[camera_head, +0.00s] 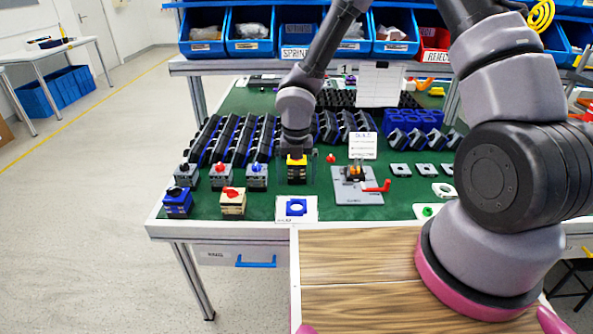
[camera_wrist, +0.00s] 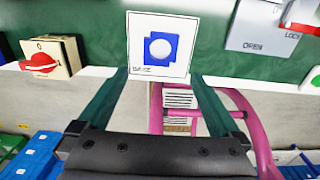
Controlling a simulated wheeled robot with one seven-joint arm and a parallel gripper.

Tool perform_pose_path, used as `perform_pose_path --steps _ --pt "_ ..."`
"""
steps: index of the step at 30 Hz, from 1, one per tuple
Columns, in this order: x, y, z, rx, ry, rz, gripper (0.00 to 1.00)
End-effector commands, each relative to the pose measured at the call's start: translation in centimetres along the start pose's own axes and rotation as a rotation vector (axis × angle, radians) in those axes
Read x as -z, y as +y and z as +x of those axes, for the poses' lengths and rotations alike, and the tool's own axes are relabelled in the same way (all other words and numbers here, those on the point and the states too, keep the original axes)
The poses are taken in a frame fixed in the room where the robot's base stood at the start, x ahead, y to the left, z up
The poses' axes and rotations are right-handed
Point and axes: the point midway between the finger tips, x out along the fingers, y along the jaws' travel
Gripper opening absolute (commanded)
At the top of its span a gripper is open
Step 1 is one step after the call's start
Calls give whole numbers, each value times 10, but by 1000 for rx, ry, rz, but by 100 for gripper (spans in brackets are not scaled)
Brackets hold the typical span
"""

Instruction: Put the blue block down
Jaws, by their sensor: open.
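A blue square block (camera_head: 296,207) with a round hole lies on a white card at the table's front edge. In the wrist view the blue block (camera_wrist: 148,33) shows on the card (camera_wrist: 134,69), above and between my finger tips in the picture. My gripper (camera_head: 297,157) points down over the green table, behind the card.
Switches with red (camera_head: 232,204), black and blue knobs stand to the left. A grey fixture (camera_head: 352,190) with a red lever stands to the right. Racks of black and blue parts (camera_head: 240,140) fill the back.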

Motion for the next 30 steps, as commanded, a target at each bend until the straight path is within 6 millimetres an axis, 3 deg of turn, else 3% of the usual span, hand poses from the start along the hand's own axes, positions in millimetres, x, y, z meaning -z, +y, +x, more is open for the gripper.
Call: perform_pose_path --steps 4,12,16,23,30 --pt "0 0 -17 0 -1 2 100" --pt "-1 -1 -24 2 -2 9 100" --pt "-11 -17 -44 23 -36 136 100" --pt "-37 -89 -137 45 -182 784 100" --pt "-24 -159 -240 -86 -293 1577 100"
